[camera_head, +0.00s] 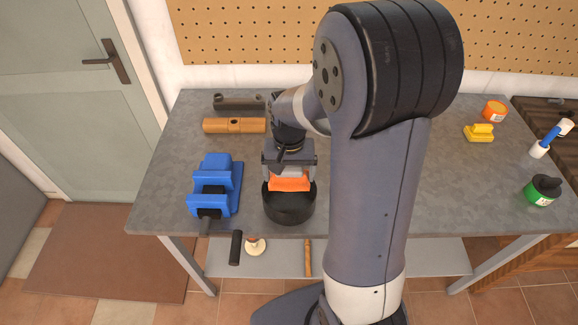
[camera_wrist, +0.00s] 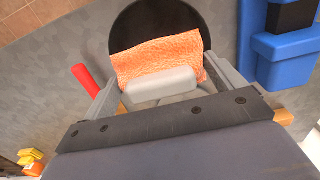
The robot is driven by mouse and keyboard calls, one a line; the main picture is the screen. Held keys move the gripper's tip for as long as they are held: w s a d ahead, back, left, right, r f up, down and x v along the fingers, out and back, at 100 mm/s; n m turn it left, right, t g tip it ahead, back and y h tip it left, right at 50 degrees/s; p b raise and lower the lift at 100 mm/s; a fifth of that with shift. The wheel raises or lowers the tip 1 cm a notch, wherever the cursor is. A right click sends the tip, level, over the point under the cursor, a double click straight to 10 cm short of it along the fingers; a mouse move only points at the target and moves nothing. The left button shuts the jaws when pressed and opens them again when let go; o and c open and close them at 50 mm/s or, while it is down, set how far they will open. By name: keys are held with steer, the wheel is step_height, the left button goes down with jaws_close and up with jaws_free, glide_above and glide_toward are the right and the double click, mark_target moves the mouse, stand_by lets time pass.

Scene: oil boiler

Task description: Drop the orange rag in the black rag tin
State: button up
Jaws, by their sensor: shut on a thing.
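The orange rag (camera_head: 289,183) is held in my gripper (camera_head: 289,177), which points down over the black rag tin (camera_head: 290,209). The tin is a round, dark, open container near the front edge of the grey workbench. In the wrist view the rag (camera_wrist: 160,56) lies between the fingers of my gripper (camera_wrist: 162,86), and the black tin (camera_wrist: 145,15) shows behind it. The rag overlaps the tin's opening in both views. I cannot tell how far the rag is above or inside the rim. The tin's inside is mostly hidden.
A blue vise (camera_head: 214,187) stands left of the tin. A wooden block (camera_head: 234,126) lies behind it. A red handle (camera_wrist: 85,80) is beside the tin in the wrist view. A green can (camera_head: 541,192) and yellow object (camera_head: 479,133) are at the right. My arm hides the bench's middle.

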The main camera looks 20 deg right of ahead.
steer(key=b, duration=0.4)
glide_above(289, 202)
steer(key=shift+f, duration=3.05)
steer(key=o, duration=0.7)
step_height(289, 202, up, 7)
steer(key=p, duration=0.5)
steer(key=shift+r+p, duration=0.1)
steer(key=shift+p, duration=0.2)
steer(key=shift+s, duration=0.1)
